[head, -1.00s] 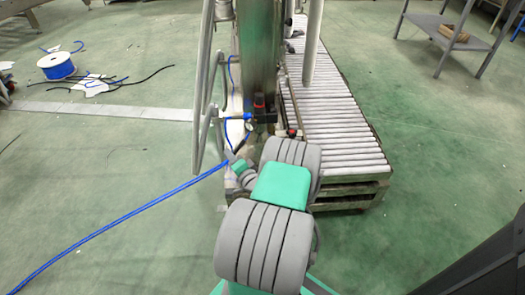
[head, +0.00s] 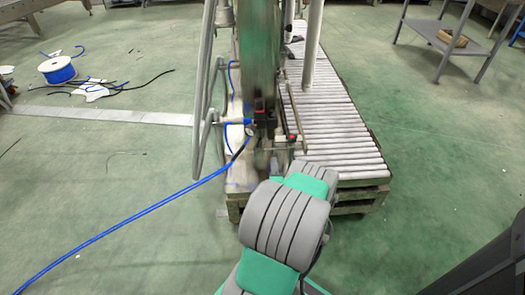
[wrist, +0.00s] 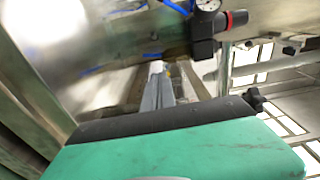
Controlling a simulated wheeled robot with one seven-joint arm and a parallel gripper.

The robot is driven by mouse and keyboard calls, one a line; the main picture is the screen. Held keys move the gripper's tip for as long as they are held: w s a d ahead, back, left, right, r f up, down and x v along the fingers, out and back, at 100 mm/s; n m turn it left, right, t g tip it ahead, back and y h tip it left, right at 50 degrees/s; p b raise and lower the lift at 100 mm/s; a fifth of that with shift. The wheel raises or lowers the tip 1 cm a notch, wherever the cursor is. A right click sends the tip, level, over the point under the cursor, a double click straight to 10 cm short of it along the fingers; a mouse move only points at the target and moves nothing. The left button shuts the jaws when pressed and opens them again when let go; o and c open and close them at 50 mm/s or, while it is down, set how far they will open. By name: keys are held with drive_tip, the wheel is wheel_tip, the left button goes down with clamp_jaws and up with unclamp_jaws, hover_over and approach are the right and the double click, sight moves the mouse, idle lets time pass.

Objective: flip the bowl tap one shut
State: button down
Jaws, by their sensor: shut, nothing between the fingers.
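My gripper (wrist: 157,70) shows in the wrist view with its narrow grey fingers together and nothing between them. Its tips point toward a shiny, curved metal surface (wrist: 110,45). A black fitting with a red-ringed end (wrist: 235,20) is up and right of the tips, apart from them, beside a round pressure gauge (wrist: 208,5). I cannot tell which part is bowl tap one. My arm hides the gripper in the head view.
A roller conveyor (head: 335,120) stands right of the machine. A grey tubular frame (head: 205,90) is on its left. A blue hose (head: 130,225) crosses the floor to the machine. Open green floor lies left, with a blue cable spool (head: 58,70) farther back.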

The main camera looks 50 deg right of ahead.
sight(259, 143)
drive_tip(key=w+d, duration=0.3)
drive_tip(key=w, duration=0.4)
drive_tip(key=shift+w, duration=0.35)
drive_tip(key=shift+f, duration=0.1)
